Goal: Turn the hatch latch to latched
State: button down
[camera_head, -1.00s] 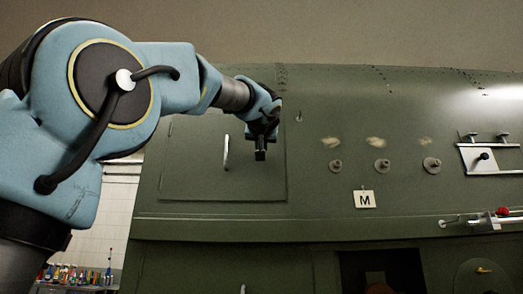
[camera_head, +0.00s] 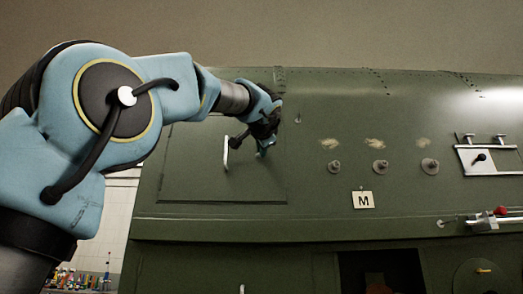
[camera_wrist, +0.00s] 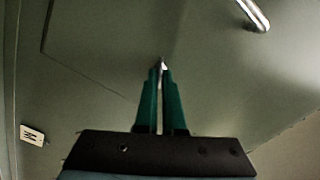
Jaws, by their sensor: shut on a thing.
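The green hatch panel (camera_head: 190,175) is on the fuselage side in the head view, with a pale bar handle (camera_head: 226,154) on it. The handle also shows at the top right of the wrist view (camera_wrist: 256,14), apart from my fingers. My gripper (camera_head: 264,152) is at the right part of the hatch. In the wrist view, its green fingers (camera_wrist: 161,75) are nearly together, with a small pale metal piece (camera_wrist: 162,62) at their tips. This appears to be the hatch latch, mostly hidden by the fingers; its angle cannot be told.
A card marked M (camera_head: 363,200) and several round knobs (camera_head: 380,167) are on the fuselage right of the hatch. A white latch plate (camera_head: 487,160) is at the far right. A small pale fitting (camera_head: 298,119) sits just right of my wrist.

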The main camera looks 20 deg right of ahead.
jog(key=m+p, duration=0.1)
jog(key=m, duration=0.4)
jog(key=shift+f+m, duration=0.1)
jog(key=shift+m, duration=0.3)
dwell(0.4)
jog(key=c, duration=1)
grip_release()
jog(key=shift+s, duration=0.15)
jog(key=b+v, duration=0.4)
jog(key=v, duration=0.6)
jog(key=shift+s+a, duration=0.15)
jog(key=shift+s, duration=0.1)
